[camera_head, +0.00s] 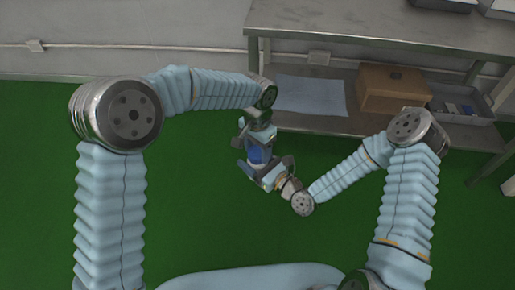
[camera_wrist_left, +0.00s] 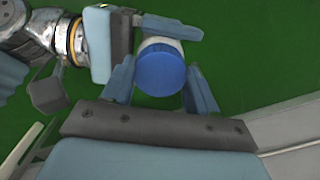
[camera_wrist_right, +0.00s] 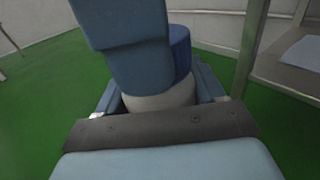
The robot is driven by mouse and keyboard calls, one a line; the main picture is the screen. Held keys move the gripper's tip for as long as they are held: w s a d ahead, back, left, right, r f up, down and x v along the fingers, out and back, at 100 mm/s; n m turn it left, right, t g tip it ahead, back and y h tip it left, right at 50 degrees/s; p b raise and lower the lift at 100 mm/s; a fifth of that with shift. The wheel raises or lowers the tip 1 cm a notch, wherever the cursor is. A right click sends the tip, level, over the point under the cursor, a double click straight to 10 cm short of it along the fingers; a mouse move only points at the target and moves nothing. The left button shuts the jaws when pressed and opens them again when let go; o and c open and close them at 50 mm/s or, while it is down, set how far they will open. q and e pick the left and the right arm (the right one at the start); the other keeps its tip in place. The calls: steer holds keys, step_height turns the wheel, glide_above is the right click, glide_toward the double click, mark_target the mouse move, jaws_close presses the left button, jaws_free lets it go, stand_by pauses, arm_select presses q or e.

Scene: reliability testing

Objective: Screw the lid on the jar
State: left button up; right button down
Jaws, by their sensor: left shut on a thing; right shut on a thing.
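The blue lid (camera_wrist_left: 162,70) sits on top of the white jar (camera_wrist_right: 160,99), and the two are held in the air. The lid also shows in the head view (camera_head: 257,155) and behind a finger in the right wrist view (camera_wrist_right: 181,50). My left gripper (camera_head: 254,141) is shut on the lid, with a finger on either side of it. My right gripper (camera_head: 267,172) is shut on the jar body from the other side. Part of the jar and lid is hidden behind a left finger in the right wrist view. How tightly the lid is seated cannot be told.
A metal workbench (camera_head: 370,28) stands at the back right. Its lower shelf holds a light blue sheet (camera_head: 311,95), a brown cardboard box (camera_head: 392,90) and a grey tray (camera_head: 468,105) with small items. The green floor (camera_head: 200,220) around the grippers is clear.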

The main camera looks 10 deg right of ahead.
arm_select(q)
steer(key=o, duration=1.2)
steer(key=shift+o, duration=0.2)
steer(key=shift+r, duration=0.1)
step_height(320, 180, up, 12)
steer(key=w+a+f+n+h, duration=0.2)
steer(key=w+a+f+n, duration=0.25)
steer(key=a+f, duration=0.4)
steer(key=s+a+f+n+h, duration=0.1)
steer(key=s+a+f+n, duration=0.15)
steer(key=f, duration=0.35)
steer(key=s+a+f+n, duration=0.1)
steer(key=a+f+n, duration=0.1)
steer(key=a+f, duration=0.25)
steer(key=s+a+f+n+h, duration=0.1)
steer(key=s+f+n, duration=0.1)
steer(key=s+f, duration=1.4)
steer(key=s, duration=0.4)
steer(key=shift+a+f+n+t, duration=0.25)
steer(key=shift+a+n+t, duration=0.05)
steer(key=shift+a+t, duration=0.1)
